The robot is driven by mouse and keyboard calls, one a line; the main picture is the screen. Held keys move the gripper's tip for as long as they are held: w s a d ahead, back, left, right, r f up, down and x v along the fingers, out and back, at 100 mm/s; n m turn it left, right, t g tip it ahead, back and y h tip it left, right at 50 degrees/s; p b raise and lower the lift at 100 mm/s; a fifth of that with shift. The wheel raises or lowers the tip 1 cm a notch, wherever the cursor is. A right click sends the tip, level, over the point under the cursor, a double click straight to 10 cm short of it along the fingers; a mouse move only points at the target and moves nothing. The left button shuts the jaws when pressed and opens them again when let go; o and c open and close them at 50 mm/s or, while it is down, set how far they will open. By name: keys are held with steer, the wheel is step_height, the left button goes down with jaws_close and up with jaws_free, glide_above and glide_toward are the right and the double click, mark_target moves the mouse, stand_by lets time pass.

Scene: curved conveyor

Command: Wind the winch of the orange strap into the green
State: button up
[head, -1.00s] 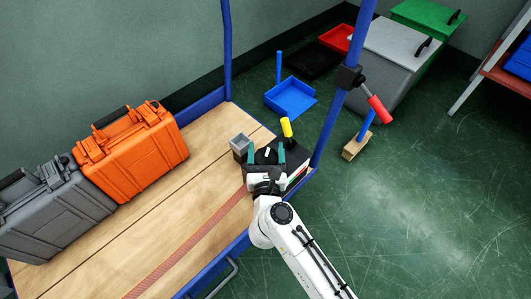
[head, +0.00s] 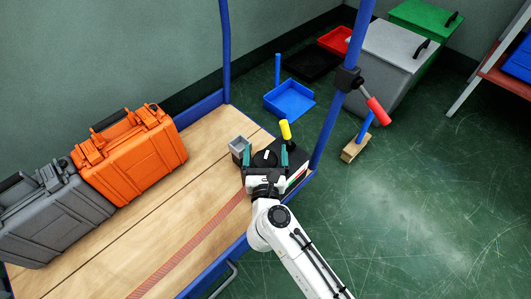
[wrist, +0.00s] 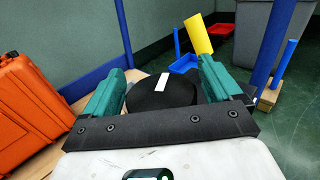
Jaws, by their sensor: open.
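The winch (head: 293,160) is a black box at the right end of the wooden deck, with a yellow handle (head: 285,130) standing up behind it. Its round black knob (head: 265,158) has a white mark on top, also clear in the wrist view (wrist: 160,92). A reddish-orange hatched strap (head: 190,245) runs along the deck towards it. My gripper (head: 266,156) is open, its two teal fingers either side of the knob; whether they touch it I cannot tell. A small red, white and green patch (head: 297,178) shows on the winch's side, partly hidden and too small to read.
A grey open box (head: 239,146) stands just left of the winch. Orange (head: 130,155) and grey (head: 50,215) cases stand at the deck's left. A blue post (head: 331,120) with a red-handled lever (head: 378,110) rises close on the right.

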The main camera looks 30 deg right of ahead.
steer(key=p+v, duration=0.2)
steer(key=v, duration=0.8)
steer(key=shift+s+a, duration=0.15)
steer(key=shift+s, duration=0.2)
